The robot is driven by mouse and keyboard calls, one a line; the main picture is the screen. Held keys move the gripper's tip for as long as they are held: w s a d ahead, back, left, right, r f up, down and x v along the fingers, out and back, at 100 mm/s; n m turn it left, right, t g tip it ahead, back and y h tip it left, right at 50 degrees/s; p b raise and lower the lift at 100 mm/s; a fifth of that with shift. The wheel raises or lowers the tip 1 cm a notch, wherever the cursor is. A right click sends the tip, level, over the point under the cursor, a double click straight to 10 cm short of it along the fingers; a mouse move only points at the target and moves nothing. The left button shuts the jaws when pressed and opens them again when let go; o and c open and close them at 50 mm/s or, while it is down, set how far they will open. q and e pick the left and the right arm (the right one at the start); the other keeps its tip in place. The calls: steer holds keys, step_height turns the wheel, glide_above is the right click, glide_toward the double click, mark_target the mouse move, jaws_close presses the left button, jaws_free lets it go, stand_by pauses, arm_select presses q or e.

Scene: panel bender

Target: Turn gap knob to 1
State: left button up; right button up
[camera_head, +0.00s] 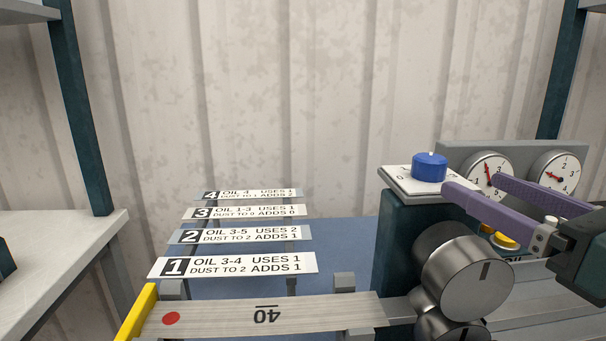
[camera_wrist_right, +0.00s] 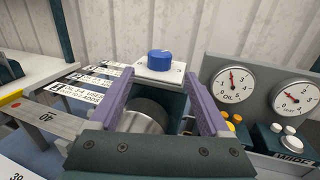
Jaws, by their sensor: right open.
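The blue knob (camera_head: 430,168) stands on a white plate (camera_head: 399,180) with dark marks, on top of a dark green housing (camera_head: 395,245). The knob's setting cannot be read. In the right wrist view the knob (camera_wrist_right: 160,60) shows ahead, between and beyond the fingertips. My right gripper (camera_head: 472,185) comes in from the right, its two purple fingers spread wide and empty. Its near fingertip is close to the plate's right edge, right of the knob and apart from it. Both fingers also show in the right wrist view (camera_wrist_right: 157,73). My left gripper is not in view.
Two round gauges (camera_head: 490,175) stand behind my right gripper, with yellow and white buttons (camera_wrist_right: 235,122) below them. Metal rollers (camera_head: 468,278) sit under the plate. A strip marked 40 (camera_head: 250,317) and several labelled strips (camera_head: 235,264) lie left. A pale shelf (camera_head: 60,245) stands far left.

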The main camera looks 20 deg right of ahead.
mark_target(442, 169)
steer(key=shift+w+r+p, duration=0.15)
steer(key=shift+w+p, duration=0.2)
steer(key=shift+w, duration=0.15)
steer(key=w+p, duration=0.1)
steer(key=w, duration=0.6)
steer(key=shift+w, duration=0.1)
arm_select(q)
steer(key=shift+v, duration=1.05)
arm_select(e)
steer(key=shift+w+a, duration=0.1)
steer(key=shift+w, duration=0.45)
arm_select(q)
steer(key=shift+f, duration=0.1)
arm_select(e)
jaws_close()
